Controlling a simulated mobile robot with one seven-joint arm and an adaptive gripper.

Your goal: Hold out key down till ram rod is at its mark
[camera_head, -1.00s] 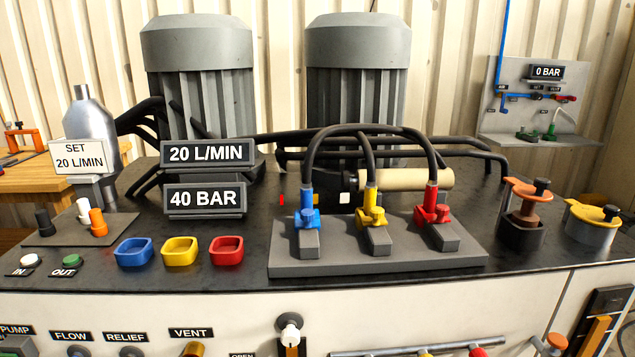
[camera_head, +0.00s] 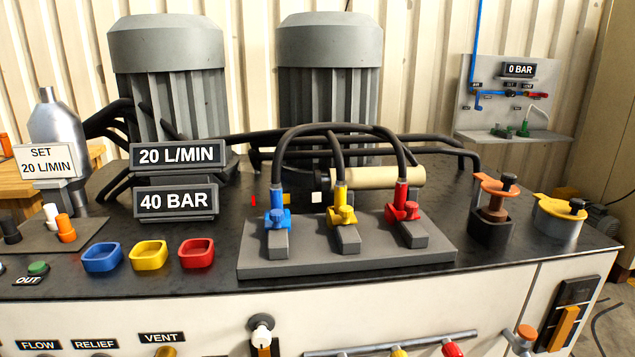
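The green out key (camera_head: 37,268) sits at the left end of the bench, with its OUT label (camera_head: 29,281) in front. Nothing is seen touching it. A pale cream cylinder (camera_head: 385,176), which may be the ram rod, lies level behind the hose block, partly hidden by the hoses. A small white square (camera_head: 316,197) shows on the dark body left of it. A small red mark (camera_head: 254,200) stands further left. I cannot tell which is the rod's mark. My gripper is not in view.
A grey block (camera_head: 300,262) carries blue, yellow and red couplings with black hoses arching over. Blue (camera_head: 102,257), yellow (camera_head: 148,254) and red (camera_head: 196,253) cups stand in front. Readout signs show 20 L/MIN (camera_head: 179,155) and 40 BAR (camera_head: 175,201). Two grey motors (camera_head: 168,50) stand behind.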

